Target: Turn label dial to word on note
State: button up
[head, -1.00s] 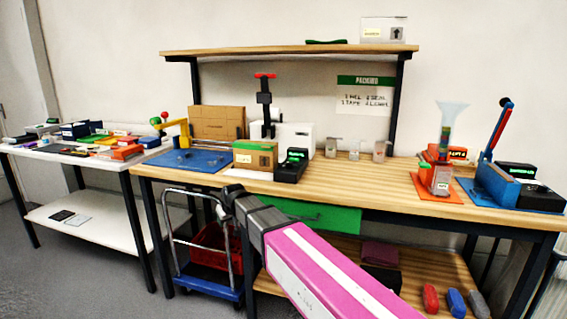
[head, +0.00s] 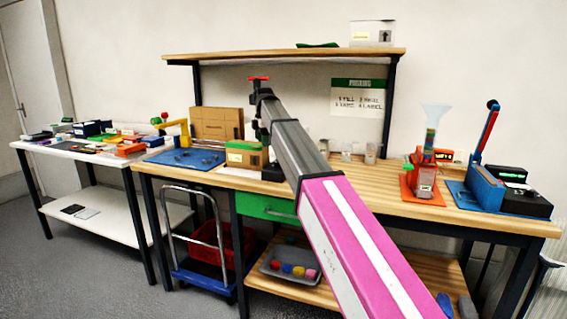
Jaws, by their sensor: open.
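No label dial can be made out at this size. My arm crosses the middle of the bench, and its dark end is over the small cardboard box area. My gripper (head: 263,137) seems to hang down there, dark against dark things; its fingers are too small to see clearly, and I see nothing held. A sign (head: 358,98) with a green header hangs on the wall.
A small cardboard box (head: 244,155) and blue mat (head: 186,158) are on the bench left. An orange-based dispenser (head: 424,185) and blue lever machine (head: 487,188) stand right. Small containers (head: 358,150) stand at the back. The bench top before the dispenser (head: 375,185) is clear.

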jog(key=r, duration=0.1)
send_over(277, 164)
jog(key=w, duration=0.1)
jog(key=shift+n+g, duration=0.3)
jog(key=shift+n, duration=0.1)
jog(key=f, duration=1)
jog(key=shift+w+f, duration=0.2)
jog(key=shift+f, duration=0.2)
jog(key=c, duration=0.9)
